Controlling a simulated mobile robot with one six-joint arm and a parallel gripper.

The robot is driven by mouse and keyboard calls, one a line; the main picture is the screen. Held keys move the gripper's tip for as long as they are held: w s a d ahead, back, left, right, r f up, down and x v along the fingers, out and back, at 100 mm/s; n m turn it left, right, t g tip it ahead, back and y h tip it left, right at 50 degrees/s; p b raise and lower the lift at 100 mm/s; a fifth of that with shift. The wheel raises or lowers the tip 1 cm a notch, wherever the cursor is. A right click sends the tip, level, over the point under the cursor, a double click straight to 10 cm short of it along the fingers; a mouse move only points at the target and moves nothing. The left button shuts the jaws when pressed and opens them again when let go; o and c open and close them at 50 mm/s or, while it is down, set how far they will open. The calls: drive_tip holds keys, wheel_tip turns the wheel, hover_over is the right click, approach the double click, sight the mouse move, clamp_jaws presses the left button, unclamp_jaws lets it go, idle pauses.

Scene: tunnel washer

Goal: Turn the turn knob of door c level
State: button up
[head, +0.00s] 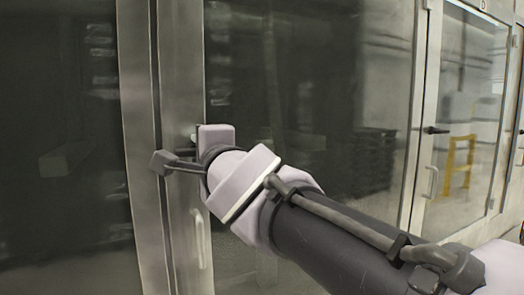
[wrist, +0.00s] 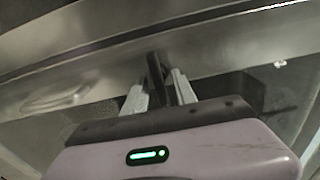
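My gripper (head: 198,137) is at the metal door frame in the left half of the head view, where my wrist hides the knob and most of the fingers. In the wrist view, the dark turn knob (wrist: 155,68) stands between the two pale fingers of my gripper (wrist: 158,85). The fingers lie close on both sides of it, with little or no gap visible. The metal stile (wrist: 70,75) runs across behind the knob, slightly tilted. I cannot tell the knob's exact angle. No letter for this door is readable.
A pale pull handle (head: 201,240) is on the frame below my wrist. Dark glass panels (head: 310,90) flank the metal frame (head: 180,70). Farther right is another glass door with a black lever (head: 435,130) and a pale handle (head: 432,182). A yellow stand (head: 458,163) shows through its glass.

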drive_tip(key=p+v, duration=0.5)
drive_tip(key=v, duration=1.2)
drive_tip(key=shift+s, duration=0.25)
